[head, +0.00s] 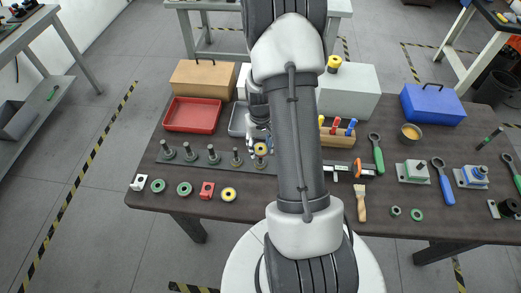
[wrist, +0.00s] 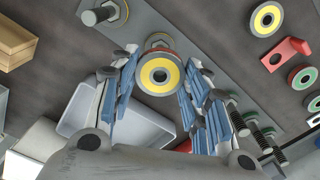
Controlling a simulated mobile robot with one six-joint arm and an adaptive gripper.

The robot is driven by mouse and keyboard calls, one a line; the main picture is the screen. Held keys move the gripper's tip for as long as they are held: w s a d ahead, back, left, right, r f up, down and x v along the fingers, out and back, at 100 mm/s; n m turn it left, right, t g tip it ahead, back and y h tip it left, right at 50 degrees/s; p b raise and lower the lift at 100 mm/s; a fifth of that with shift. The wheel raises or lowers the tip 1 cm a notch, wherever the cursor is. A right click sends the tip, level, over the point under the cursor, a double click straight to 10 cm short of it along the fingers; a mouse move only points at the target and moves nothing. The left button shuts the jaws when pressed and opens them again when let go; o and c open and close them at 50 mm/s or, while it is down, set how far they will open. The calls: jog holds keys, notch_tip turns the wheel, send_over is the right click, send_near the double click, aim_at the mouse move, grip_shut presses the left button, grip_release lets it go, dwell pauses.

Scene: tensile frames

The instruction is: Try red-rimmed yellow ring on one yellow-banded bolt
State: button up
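The red-rimmed yellow ring (wrist: 145,80) is between my gripper's fingers (wrist: 160,78), which press on its left and right sides. Its face with the dark hole is toward the wrist camera. In the head view the ring (head: 261,149) and my gripper (head: 256,143) are above the right end of the bolt plate (head: 200,163). A bolt (wrist: 158,39) with a yellowish collar shows just beyond the ring, partly covered by it. Another yellow-banded bolt (wrist: 103,14) stands farther left. I cannot tell whether the ring touches the nearer bolt. More bolts (head: 190,152) stand along the plate.
A second yellow ring (head: 228,194), a red block (head: 207,190) and green rings (head: 184,188) lie along the front edge. A red tray (head: 192,115) and grey tray (head: 237,120) stand behind the plate. A wooden holder with screwdrivers (head: 337,139) is to the right, partly behind my arm.

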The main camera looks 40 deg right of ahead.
jog(key=shift+c, duration=1.3)
jog(key=shift+n, duration=0.6)
jog(key=shift+c, duration=0.3)
jog(key=n, duration=0.4)
jog(key=shift+r+p, duration=1.9)
jog(key=shift+r, duration=0.9)
